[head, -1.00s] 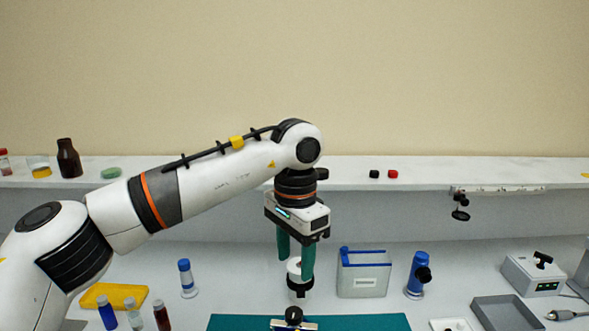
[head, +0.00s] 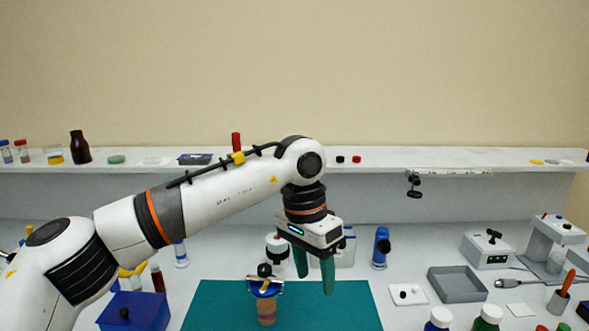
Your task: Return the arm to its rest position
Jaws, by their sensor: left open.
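My left arm (head: 215,194), white with dark joints and orange rings, reaches in from the left across the bench. Its left gripper (head: 314,274) points down with two green fingers apart and nothing between them. It hangs over the back right part of a teal mat (head: 345,305), in front of a white container with a blue edge that it partly hides. A brown jar-like item (head: 266,312) with a blue and metal top and black knob stands on the mat, left of the gripper and apart from it. My right gripper is not in view.
A blue box (head: 145,312) stands near my forearm. A white and black device (head: 277,246) is just behind the gripper. To the right are a blue scope-like item (head: 381,248), a white switch plate (head: 409,295) and an empty grey tray (head: 457,285). A shelf (head: 450,158) runs along the back.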

